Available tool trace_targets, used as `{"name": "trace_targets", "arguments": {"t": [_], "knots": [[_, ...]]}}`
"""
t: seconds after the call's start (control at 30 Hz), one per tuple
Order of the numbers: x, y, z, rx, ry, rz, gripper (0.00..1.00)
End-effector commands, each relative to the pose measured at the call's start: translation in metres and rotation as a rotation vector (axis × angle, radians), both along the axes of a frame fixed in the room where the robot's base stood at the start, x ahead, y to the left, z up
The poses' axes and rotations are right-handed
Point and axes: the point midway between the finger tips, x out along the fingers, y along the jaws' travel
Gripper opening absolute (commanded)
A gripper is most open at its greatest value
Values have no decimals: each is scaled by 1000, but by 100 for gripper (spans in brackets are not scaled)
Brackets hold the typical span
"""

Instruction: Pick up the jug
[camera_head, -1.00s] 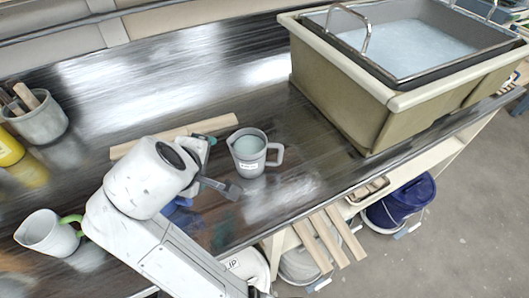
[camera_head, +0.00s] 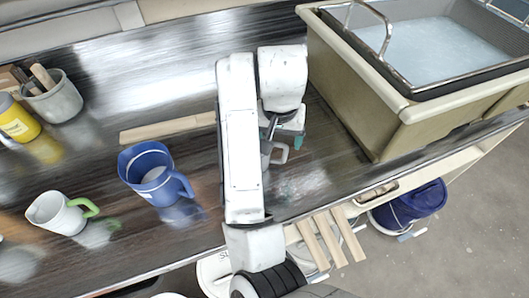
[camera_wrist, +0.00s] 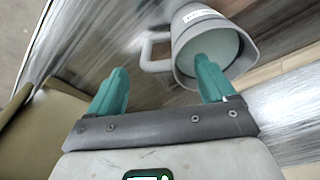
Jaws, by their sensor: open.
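The grey jug (camera_wrist: 190,22) with a white label and pale contents fills the top of the wrist view. Its handle (camera_wrist: 148,50) sticks out to the left. In the head view my arm hides most of the jug; its handle (camera_head: 285,153) shows. My gripper (camera_wrist: 160,84) is open, with teal fingers. In the wrist view the right finger overlaps the jug's opening and the handle lies beyond the gap between the fingers. I cannot tell whether a finger touches it. A blue jug (camera_head: 146,172) and a white jug with a green handle (camera_head: 50,212) stand further left.
A large beige tub (camera_head: 350,88) of pale liquid stands right of my gripper. A wooden strip (camera_head: 165,129) lies behind the jugs. A grey pot of tools (camera_head: 58,103) and a yellow container (camera_head: 16,122) stand at left. The table's front edge is near.

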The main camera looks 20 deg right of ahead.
Motion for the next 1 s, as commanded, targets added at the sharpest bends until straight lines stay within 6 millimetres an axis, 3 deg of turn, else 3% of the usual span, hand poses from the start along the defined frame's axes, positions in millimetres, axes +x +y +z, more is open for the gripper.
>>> {"name": "trace_targets", "arguments": {"t": [0.1, 0.37, 0.63, 0.93, 1.0], "knots": [[2, -2, -16, -2, 1, 1, 83], [4, -4, -31, -1, 1, 3, 83], [9, -9, -68, -1, 2, 3, 83], [10, -9, -73, 0, -2, 2, 83], [10, -9, -73, 0, -2, 2, 77]]}}
